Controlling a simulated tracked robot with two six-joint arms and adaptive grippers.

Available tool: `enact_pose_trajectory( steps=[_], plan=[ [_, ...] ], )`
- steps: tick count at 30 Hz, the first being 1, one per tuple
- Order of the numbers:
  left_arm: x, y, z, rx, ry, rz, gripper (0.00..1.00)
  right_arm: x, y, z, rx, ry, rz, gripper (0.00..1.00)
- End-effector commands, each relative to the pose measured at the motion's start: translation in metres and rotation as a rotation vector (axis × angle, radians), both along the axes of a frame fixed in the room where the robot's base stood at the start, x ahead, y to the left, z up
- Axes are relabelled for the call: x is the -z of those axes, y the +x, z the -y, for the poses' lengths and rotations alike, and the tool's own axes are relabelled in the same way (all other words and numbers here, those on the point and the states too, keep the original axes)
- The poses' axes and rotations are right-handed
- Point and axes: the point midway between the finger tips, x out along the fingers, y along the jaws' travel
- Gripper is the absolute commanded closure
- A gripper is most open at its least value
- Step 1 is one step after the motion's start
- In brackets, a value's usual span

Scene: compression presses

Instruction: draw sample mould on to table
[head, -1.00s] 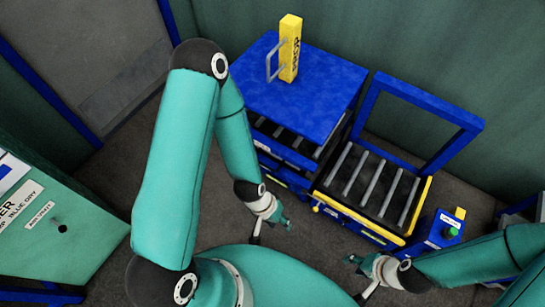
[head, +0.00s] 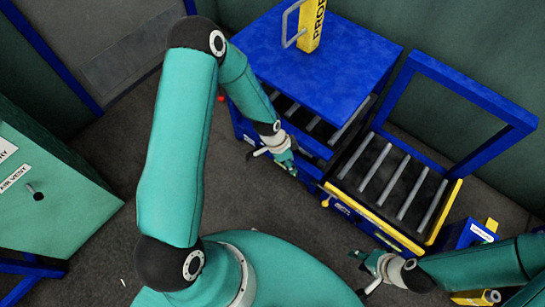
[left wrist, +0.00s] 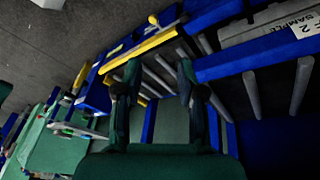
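The sample mould (left wrist: 255,27) is a grey block with "SAMPLE" lettering, partly cut off at the top right of the left wrist view. It lies on grey rollers behind a blue beam; in the head view I cannot make it out under the blue press top (head: 315,60). The roller table (head: 433,243), with a yellow edge, stands right of the press and looks empty. My left gripper (head: 274,162) is in front of the press's lower front; its fingers are apart and empty in the left wrist view (left wrist: 158,75). My right gripper (head: 364,276) is open and empty, in front of the table.
A yellow "PROP" block (head: 312,25) with a grey handle stands on the press top. A blue frame (head: 470,100) rises behind the roller table. A blue box (head: 470,235) stands at the table's right. A green cabinet (head: 60,195) is at left. Grey floor between is clear.

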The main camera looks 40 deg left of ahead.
Motion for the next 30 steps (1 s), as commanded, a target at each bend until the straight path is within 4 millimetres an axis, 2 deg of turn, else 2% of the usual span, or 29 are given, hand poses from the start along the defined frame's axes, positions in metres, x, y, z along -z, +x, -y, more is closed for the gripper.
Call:
enact_pose_trajectory(
  steps=[1,3,6,9,13,18,22,26,30],
  plan=[
    [0.039,0.020,-0.019,0.095,0.040,0.046,0.61,0.044,0.000,0.000,0.000,0.000,0.000,0.60],
    [0.058,0.041,-0.045,0.253,0.106,0.099,0.61,0.071,0.000,0.000,0.000,0.000,0.000,0.60],
    [0.079,0.066,-0.083,0.457,0.203,0.150,0.61,0.104,0.000,0.000,0.000,0.000,0.001,0.60],
    [0.092,0.083,-0.116,0.622,0.290,0.175,0.61,0.129,0.000,0.000,0.000,0.000,0.001,0.60],
    [0.098,0.096,-0.147,0.769,0.368,0.183,0.61,0.148,0.000,0.000,0.000,0.000,0.001,0.60],
    [0.101,0.101,-0.165,0.849,0.409,0.179,0.61,0.156,0.000,0.000,0.000,0.000,0.001,0.60],
    [0.111,0.103,-0.165,0.858,0.411,0.178,0.61,0.158,0.000,0.000,0.000,0.000,0.001,0.60],
    [0.131,0.107,-0.164,0.857,0.410,0.179,0.61,0.165,0.000,0.000,-0.001,0.000,0.001,0.60],
    [0.161,0.112,-0.163,0.856,0.408,0.178,0.61,0.175,0.000,0.000,0.000,0.000,0.001,0.60]
  ],
)
